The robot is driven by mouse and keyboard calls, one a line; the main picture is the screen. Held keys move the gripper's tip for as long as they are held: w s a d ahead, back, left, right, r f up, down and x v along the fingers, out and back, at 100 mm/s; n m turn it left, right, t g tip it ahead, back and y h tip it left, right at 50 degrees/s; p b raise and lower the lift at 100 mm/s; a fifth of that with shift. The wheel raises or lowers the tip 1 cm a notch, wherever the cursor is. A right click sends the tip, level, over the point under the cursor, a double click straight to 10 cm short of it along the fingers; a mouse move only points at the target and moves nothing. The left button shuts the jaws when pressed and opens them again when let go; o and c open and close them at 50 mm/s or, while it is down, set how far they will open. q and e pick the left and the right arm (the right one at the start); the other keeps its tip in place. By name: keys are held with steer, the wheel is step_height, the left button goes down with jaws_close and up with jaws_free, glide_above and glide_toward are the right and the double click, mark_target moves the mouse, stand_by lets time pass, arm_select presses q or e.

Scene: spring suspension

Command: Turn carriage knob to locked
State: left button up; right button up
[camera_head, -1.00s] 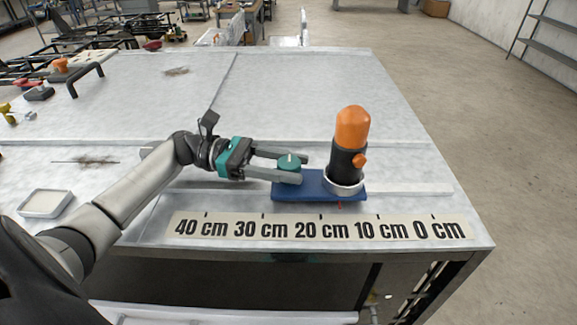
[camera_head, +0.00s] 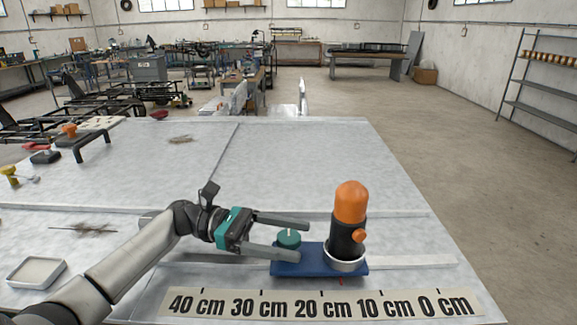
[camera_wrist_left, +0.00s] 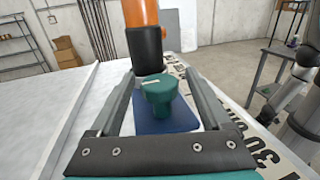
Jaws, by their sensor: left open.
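The carriage is a blue plate (camera_head: 300,268) on the table beside the centimetre scale (camera_head: 322,305). A teal knob (camera_head: 289,239) with a pale mark line on top stands at its left end. An orange and black cylinder (camera_head: 349,205) stands upright in a light ring at its right end. My left gripper (camera_head: 292,236) is open, its fingers on either side of the knob. In the left wrist view the knob (camera_wrist_left: 158,92) sits between the fingers, with gaps on both sides. My right gripper is not in view.
A shallow pale tray (camera_head: 36,271) lies at the table's left. A black handle-like bar (camera_head: 82,143) and small tools lie farther back left. A raised strip runs across the table behind the carriage. The table's middle is clear.

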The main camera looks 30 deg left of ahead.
mark_target(288, 236)
arm_select(q)
step_height(288, 236, up, 20)
steer(key=shift+f+p, duration=0.2)
steer(key=shift+p, duration=0.15)
steer(key=shift+f, duration=0.1)
stand_by(0.4)
